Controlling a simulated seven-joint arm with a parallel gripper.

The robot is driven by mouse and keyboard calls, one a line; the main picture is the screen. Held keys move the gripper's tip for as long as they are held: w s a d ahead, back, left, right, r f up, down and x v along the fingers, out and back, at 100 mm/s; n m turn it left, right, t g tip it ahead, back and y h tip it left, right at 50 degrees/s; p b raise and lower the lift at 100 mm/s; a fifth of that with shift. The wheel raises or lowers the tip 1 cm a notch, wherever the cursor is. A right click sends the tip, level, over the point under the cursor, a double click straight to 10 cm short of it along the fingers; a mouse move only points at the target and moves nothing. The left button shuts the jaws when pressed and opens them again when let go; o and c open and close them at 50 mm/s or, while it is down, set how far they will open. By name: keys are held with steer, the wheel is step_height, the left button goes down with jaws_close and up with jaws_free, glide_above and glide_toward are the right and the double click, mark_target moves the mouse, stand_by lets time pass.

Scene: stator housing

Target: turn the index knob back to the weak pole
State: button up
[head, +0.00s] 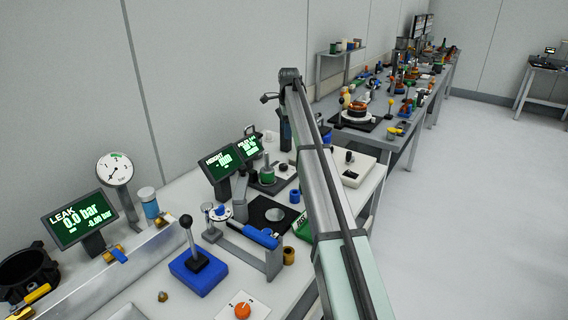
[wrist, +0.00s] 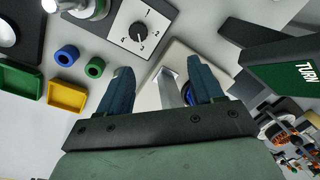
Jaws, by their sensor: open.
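The index knob (wrist: 137,31) is a small black knob on a white plate with printed numerals, at the top of the wrist view. Its exact pointing is too small to read surely. In the head view a small white plate with a dark knob (head: 283,168) shows just left of my arm. My gripper (wrist: 160,66) is open and empty, its two dark blue fingers apart. The knob lies beyond the fingertips, nearer the left one, and is not touched. In the head view a dark finger of my gripper (head: 286,134) shows below the wrist; the rest is hidden.
A white box with an upright metal piece (wrist: 170,88) shows between the fingers. Blue (wrist: 67,55) and green (wrist: 95,67) rings and a yellow tray (wrist: 67,95) lie left. A dark TURN display (wrist: 285,65) stands right. A green cylinder stands beside the knob plate.

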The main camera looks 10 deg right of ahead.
mark_target(284, 165)
steer(key=shift+m+g, duration=0.3)
steer(key=shift+g, duration=0.4)
steer(key=f, duration=0.4)
steer(key=s+a+f, duration=0.1)
steer(key=f, duration=0.4)
steer(key=s+f, duration=0.1)
steer(key=f, duration=0.4)
steer(key=shift+a+f, duration=0.15)
steer(key=shift+f, duration=0.1)
steer(key=c, duration=1.1)
steer(key=shift+o, duration=0.2)
